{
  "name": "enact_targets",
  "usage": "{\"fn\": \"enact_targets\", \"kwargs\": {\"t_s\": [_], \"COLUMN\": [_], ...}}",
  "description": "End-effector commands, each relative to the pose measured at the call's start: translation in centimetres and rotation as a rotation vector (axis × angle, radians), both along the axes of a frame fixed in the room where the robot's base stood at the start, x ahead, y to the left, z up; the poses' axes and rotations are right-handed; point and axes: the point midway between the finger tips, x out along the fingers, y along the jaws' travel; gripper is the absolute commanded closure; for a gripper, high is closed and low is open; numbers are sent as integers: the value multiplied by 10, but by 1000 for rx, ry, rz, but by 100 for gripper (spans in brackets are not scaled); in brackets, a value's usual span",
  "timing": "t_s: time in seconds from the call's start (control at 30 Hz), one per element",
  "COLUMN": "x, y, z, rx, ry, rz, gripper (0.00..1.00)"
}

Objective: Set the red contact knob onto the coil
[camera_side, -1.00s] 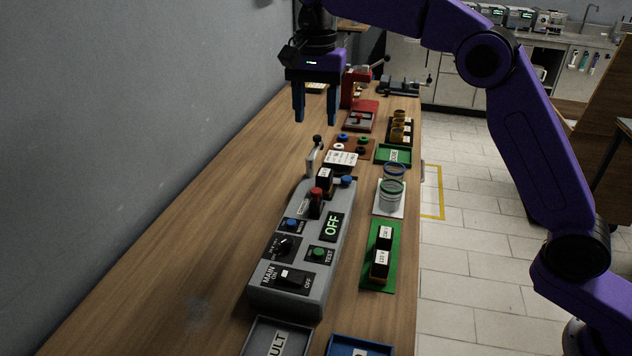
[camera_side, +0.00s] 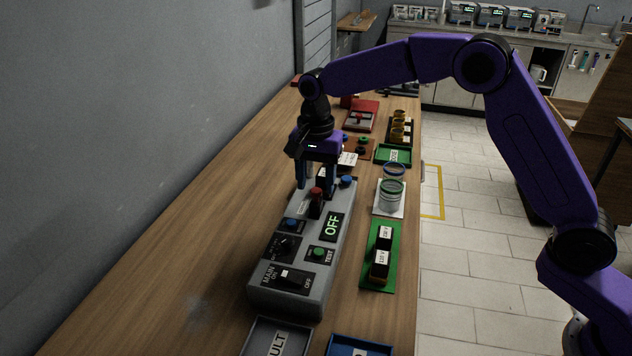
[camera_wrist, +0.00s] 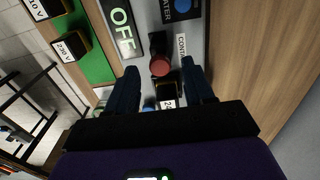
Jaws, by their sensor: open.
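The red contact knob (camera_side: 316,193) sits on its black holder on the grey control panel (camera_side: 262,290), by the CONTACT label. It also shows in the wrist view (camera_wrist: 160,66), between my fingertips in the picture. The coil looks to be the black block with a white 24 label (camera_wrist: 167,93), just behind the knob. In the side view the coil (camera_side: 321,173) is partly hidden by my fingers. My gripper (camera_side: 317,189) is open and empty, pointing down over the coil and knob. I cannot tell exactly how high the fingertips are.
A blue button (camera_side: 346,181) is right of my gripper. The OFF display (camera_side: 332,226) and switches lie nearer on the panel. The wood at left is clear.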

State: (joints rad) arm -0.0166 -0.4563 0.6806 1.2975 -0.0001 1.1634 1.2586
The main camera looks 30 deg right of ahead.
Motion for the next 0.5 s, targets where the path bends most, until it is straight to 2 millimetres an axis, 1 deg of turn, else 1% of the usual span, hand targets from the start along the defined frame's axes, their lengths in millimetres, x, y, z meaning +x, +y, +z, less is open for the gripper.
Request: {"fn": "enact_targets", "kwargs": {"t_s": [0.03,0.13,0.4,0.43,0.47,0.5], "x": [0,0,0,0,0,0], "y": [0,0,0,0,0,0], "z": [-5,-9,-10,-10,-10,-10], "rx": [0,0,0,0,0,0], "ry": [1,1,0,0,0,0], "rz": [0,0,0,0,0,0], "gripper": [47,47,47,51,60,74]}}
